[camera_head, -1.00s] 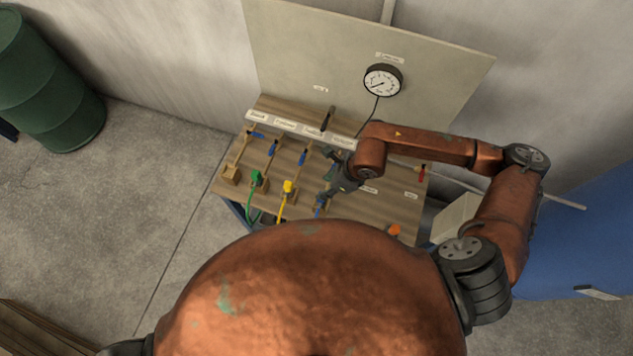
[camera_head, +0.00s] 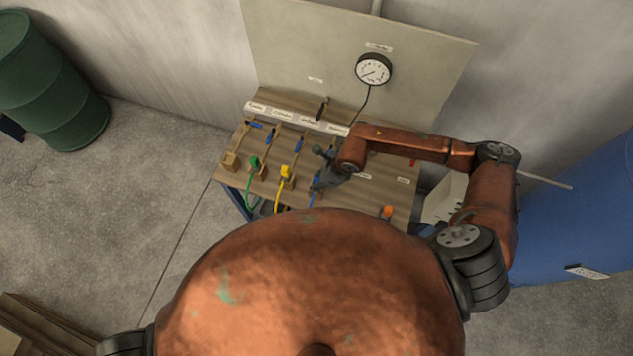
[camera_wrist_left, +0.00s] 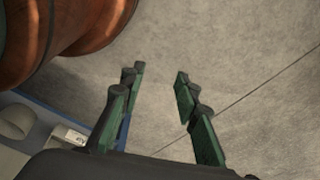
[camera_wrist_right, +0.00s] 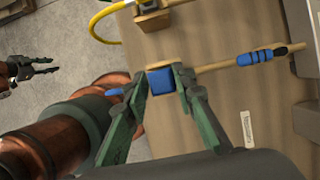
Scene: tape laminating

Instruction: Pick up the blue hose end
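The blue hose end (camera_wrist_right: 161,82) shows as a blue block between the fingertips of my right gripper (camera_wrist_right: 158,76) in the right wrist view. The fingers are apart, one on each side of it; the right finger looks very close, but contact is unclear. In the head view my right gripper (camera_head: 322,170) is over the front of the bench, with the blue hose end (camera_head: 316,183) at its fingers, partly hidden. My left gripper (camera_wrist_left: 158,75) is open and empty above bare floor in the left wrist view.
The wooden bench (camera_head: 385,190) also carries a green hose end (camera_head: 254,163), a yellow hose end (camera_head: 286,172) and an orange piece (camera_head: 388,211). Blue-banded rods run to a labelled strip at the back. A gauge (camera_head: 373,70) hangs on the upright panel (camera_head: 420,60).

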